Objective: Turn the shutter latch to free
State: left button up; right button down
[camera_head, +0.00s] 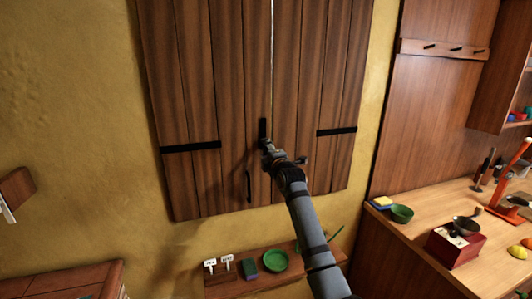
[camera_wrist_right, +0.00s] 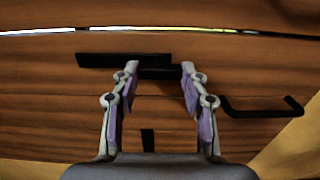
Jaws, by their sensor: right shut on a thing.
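The wooden shutter (camera_head: 205,80) has two plank leaves on the far wall, with a thin bright seam between them. A black upright piece (camera_head: 262,128) of the latch shows near the lower middle, just left of the seam. My right gripper (camera_head: 268,150) is at its lower end and hides part of it. In the right wrist view the latch's black bar (camera_wrist_right: 105,60) lies along the seam. My right gripper (camera_wrist_right: 160,72) has its fingertips around a dark part of the latch and is shut on it. My left gripper is out of view.
A black pull handle (camera_head: 249,186) is below the latch; it also shows in the right wrist view (camera_wrist_right: 262,112). Below the shutter, a small shelf (camera_head: 228,286) holds a green bowl (camera_head: 275,261). A wooden counter (camera_head: 405,236) with several items stands at the right.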

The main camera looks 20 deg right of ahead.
dwell(0.5)
jog(key=c, duration=0.7)
grip_release()
jog(key=shift+s, duration=0.1)
jog(key=s, duration=1.1)
jog(key=shift+s+d, duration=0.15)
jog(key=shift+s, duration=0.25)
